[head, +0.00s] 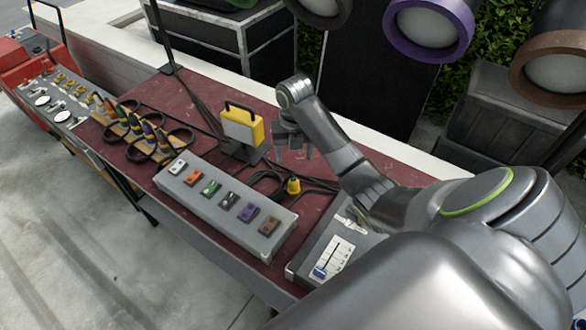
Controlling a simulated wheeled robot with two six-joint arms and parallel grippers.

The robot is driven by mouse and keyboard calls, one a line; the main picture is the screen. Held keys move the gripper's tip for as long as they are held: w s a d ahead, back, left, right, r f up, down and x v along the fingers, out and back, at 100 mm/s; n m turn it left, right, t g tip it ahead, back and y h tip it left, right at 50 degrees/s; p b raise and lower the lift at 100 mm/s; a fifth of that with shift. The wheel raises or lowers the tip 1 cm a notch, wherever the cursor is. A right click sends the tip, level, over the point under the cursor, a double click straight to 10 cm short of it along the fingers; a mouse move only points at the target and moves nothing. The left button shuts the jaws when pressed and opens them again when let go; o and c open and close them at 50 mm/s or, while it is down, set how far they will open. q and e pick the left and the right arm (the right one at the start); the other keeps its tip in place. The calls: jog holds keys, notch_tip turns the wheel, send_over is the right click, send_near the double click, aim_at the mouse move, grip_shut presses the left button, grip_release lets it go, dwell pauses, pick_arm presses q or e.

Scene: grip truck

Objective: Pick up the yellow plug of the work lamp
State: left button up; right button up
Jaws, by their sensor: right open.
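The yellow plug (293,186) lies on the dark red table top, behind the grey box with coloured sockets, with a black cable beside it. The yellow work lamp (243,124) stands upright on a dark base behind it. My right gripper (292,152) is open and empty, pointing down above the table, just right of the lamp and farther back than the plug. It does not touch the plug. My left gripper is not in view.
The grey socket box (226,210) stands along the table's front edge. A grey fader console (335,252) is at the right end. A rack of coiled cables (146,132) sits on the left. Black cables run across the dark red table (190,95).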

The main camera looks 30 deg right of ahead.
aim_at(294, 178)
jog(key=f, duration=0.1)
jog(key=f+b, duration=0.2)
jog(key=shift+w+d, duration=0.15)
jog(key=shift+d, duration=0.1)
jog(key=f+b, duration=0.3)
jog(key=f, duration=0.1)
jog(key=shift+w+b, duration=0.2)
jog(key=shift+b, duration=0.2)
notch_tip(294, 178, down, 4)
jog(key=b, duration=0.3)
jog(key=shift+r+b, duration=0.2)
jog(key=shift+b, duration=0.15)
jog(key=shift+f+b, duration=0.3)
jog(key=shift+f, duration=0.3)
jog(key=shift+w+f+p, duration=0.15)
jog(key=shift+f+p, duration=0.05)
jog(key=shift+f, duration=0.9)
jog(key=shift+w+f+p, duration=0.15)
jog(key=shift+f, duration=0.95)
jog(key=c, duration=1.1)
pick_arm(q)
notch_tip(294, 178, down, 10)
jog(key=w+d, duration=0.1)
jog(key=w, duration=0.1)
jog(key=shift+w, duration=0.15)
pick_arm(e)
jog(key=shift+d, duration=0.1)
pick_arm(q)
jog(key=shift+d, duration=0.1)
